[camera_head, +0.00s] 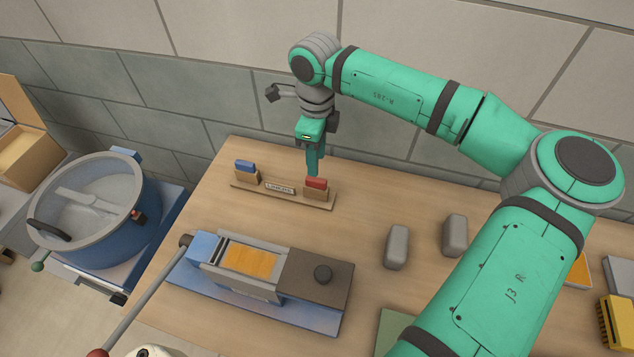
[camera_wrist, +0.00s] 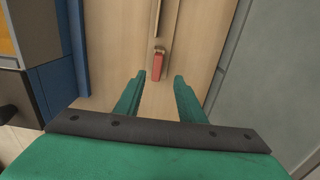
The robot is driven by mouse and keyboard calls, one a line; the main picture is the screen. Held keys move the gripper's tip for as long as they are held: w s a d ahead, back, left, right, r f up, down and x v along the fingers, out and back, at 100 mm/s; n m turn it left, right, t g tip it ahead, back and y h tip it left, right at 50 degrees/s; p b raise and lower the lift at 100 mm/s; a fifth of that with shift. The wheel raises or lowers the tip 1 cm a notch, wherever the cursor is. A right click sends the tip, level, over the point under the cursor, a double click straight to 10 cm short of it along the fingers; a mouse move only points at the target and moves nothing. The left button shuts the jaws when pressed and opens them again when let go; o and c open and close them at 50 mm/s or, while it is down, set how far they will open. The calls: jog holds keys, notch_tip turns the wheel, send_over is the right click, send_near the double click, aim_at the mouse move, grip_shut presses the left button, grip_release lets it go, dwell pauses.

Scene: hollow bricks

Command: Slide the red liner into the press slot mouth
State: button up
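The red liner (camera_head: 317,183) stands in a holder at the right end of a wooden rack (camera_head: 283,195) with a label. It also shows in the wrist view (camera_wrist: 155,68), just beyond the gap between my fingertips. My gripper (camera_head: 314,172) points down by the red liner. In the wrist view my gripper (camera_wrist: 159,77) has its two green fingers apart with nothing between them. The press (camera_head: 319,270) stands in front of the rack, with a blue base and a grey-framed opening (camera_head: 238,256) over an orange surface. I cannot tell exactly where its slot mouth is.
A blue liner (camera_head: 245,166) stands at the rack's left end. The press's long lever (camera_head: 140,302) reaches out to the front left. Two grey blocks (camera_head: 397,246) (camera_head: 455,235) stand to the right. A blue mixing drum (camera_head: 95,205) is left of the table. A wall runs behind.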

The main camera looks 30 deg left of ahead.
aim_at(316, 179)
jog(key=shift+s+d+f, duration=0.1)
jog(key=shift+s+f, duration=0.05)
jog(key=shift+f, duration=1.5)
jog(key=shift+s+f, duration=0.1)
jog(key=shift+f, duration=1.5)
grip_shut()
